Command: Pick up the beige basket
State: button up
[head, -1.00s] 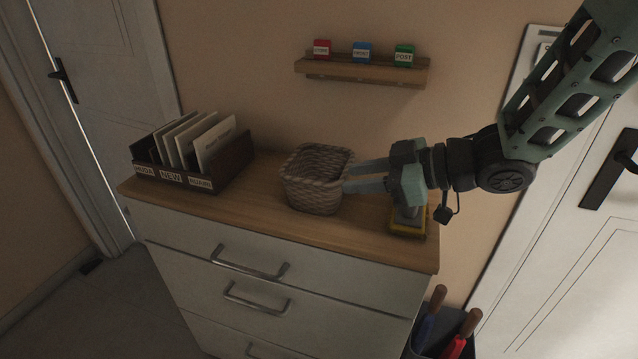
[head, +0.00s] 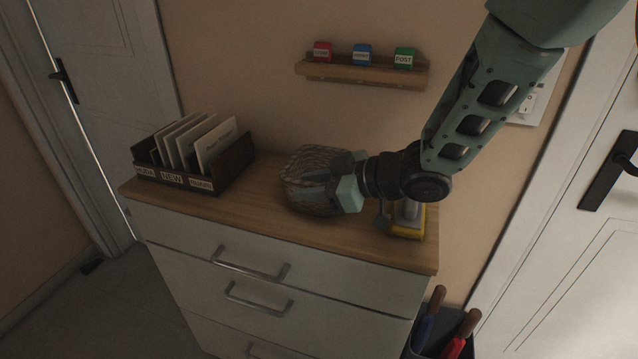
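The beige basket (head: 303,168) is a woven, open-topped basket on the wooden top of the white dresser (head: 165,203). It stands near the middle of the top, and my gripper and wrist cover its right part. My gripper (head: 308,180) reaches in from the right, with its fingers over or at the basket's front right part. I cannot tell whether the fingers touch the basket or how far apart they are.
A dark box (head: 225,177) with upright envelopes stands left of the basket. A yellow-and-grey item (head: 407,219) sits under my wrist at the right. A wall shelf (head: 350,73) with red, blue and green blocks hangs behind. A bin (head: 425,343) with umbrella-like handles stands lower right.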

grip_shut()
